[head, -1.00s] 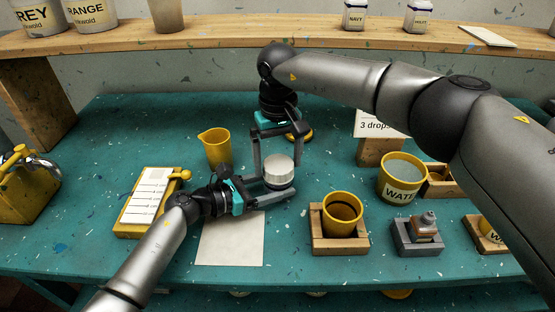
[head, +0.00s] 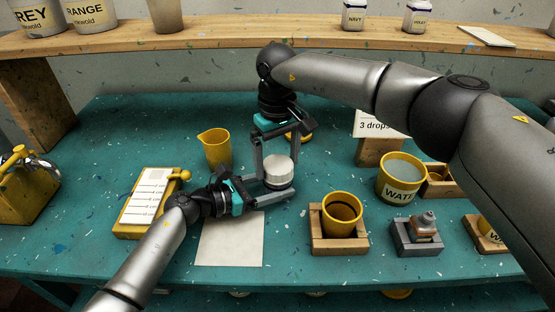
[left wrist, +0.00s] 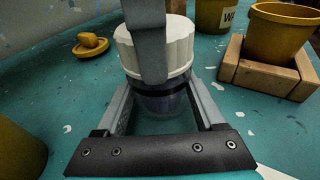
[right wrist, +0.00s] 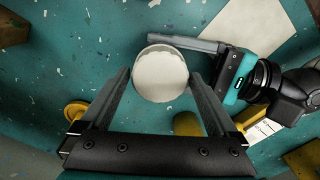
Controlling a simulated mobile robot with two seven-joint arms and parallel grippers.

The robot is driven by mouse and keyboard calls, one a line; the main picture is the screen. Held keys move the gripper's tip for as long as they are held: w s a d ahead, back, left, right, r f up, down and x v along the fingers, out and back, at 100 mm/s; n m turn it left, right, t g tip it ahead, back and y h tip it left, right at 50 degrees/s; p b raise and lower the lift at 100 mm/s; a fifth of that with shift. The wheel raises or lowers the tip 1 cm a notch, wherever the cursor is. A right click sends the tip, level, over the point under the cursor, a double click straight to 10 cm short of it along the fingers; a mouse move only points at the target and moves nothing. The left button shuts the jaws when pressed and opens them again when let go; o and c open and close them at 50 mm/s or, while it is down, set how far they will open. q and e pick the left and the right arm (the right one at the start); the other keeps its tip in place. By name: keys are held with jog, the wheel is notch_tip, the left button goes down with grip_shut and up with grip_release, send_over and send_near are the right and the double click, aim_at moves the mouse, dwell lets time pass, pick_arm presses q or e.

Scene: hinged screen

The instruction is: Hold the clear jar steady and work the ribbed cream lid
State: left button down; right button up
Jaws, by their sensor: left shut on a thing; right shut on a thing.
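The ribbed cream lid (head: 279,169) sits on the clear jar, upright above the teal table. The lid also shows in the left wrist view (left wrist: 155,48) and from above in the right wrist view (right wrist: 160,75). My left gripper (head: 268,194) is shut around the clear jar (left wrist: 162,103) just below the lid; the jar is mostly hidden in the head view. My right gripper (head: 277,160) comes down from above and is shut on the lid, with one finger on each side. In the left wrist view a right finger crosses in front of the lid.
A yellow jug (head: 216,148) stands to the left of the jar. A yellow cup (head: 342,209) in a wooden holder and a water pot (head: 401,178) stand to the right. A pale sheet (head: 231,238) lies in front. A yellow knobbed piece (left wrist: 90,45) lies behind.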

jog(key=o, duration=1.6)
jog(key=shift+a, duration=0.1)
jog(key=shift+r, duration=0.1)
notch_tip(320, 180, up, 12)
jog(key=shift+f, duration=0.1)
